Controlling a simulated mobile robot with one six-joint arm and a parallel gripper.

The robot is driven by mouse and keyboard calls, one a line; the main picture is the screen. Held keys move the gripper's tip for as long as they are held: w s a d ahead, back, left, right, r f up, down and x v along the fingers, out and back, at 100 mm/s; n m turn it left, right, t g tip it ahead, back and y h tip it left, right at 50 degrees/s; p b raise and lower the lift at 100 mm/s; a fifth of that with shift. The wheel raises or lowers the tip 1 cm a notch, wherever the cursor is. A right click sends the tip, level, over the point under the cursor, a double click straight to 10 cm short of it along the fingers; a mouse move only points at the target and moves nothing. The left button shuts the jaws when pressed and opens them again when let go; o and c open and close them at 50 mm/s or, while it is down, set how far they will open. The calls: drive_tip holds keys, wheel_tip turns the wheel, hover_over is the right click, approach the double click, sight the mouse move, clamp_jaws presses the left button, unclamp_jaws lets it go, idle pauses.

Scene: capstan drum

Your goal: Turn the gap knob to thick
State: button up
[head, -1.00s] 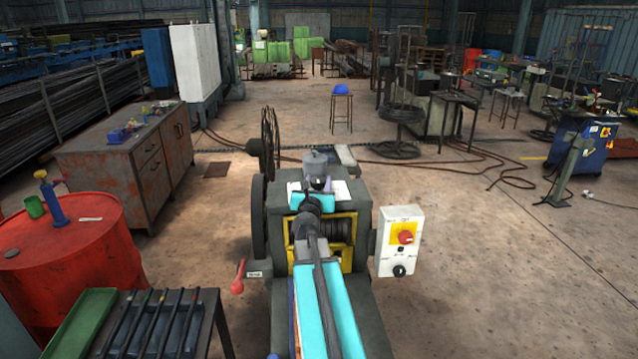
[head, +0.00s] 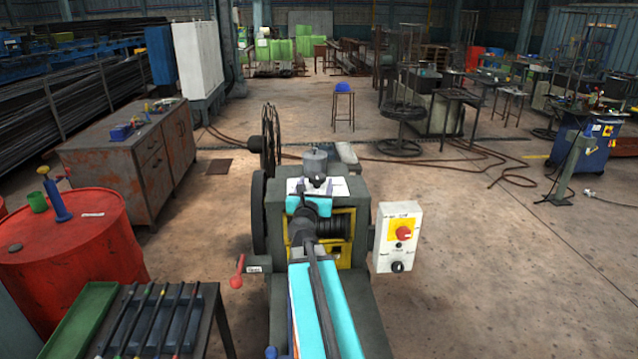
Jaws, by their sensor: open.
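A white control box (head: 398,238) stands upright on the right side of the grey machine. On it, a red knob (head: 404,232) sits on a yellow plate, and a black knob (head: 398,267) with a light mark sits below. The small lettering is too blurred to read, so I cannot tell the black knob's setting. My turquoise arm reaches forward over the machine. My gripper (head: 317,165), at the arm's grey far end, is left of and beyond the box, apart from both knobs. Its fingertips are hard to make out.
The machine (head: 354,295) has a dark wire drum (head: 336,228) in a yellow frame and a red-handled lever (head: 238,271) on its left. A red barrel (head: 70,245) and a rack of rods (head: 160,315) stand to the left. The floor right of the box is clear.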

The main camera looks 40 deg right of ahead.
sight(316, 182)
drive_tip(key=shift+v, duration=1.55)
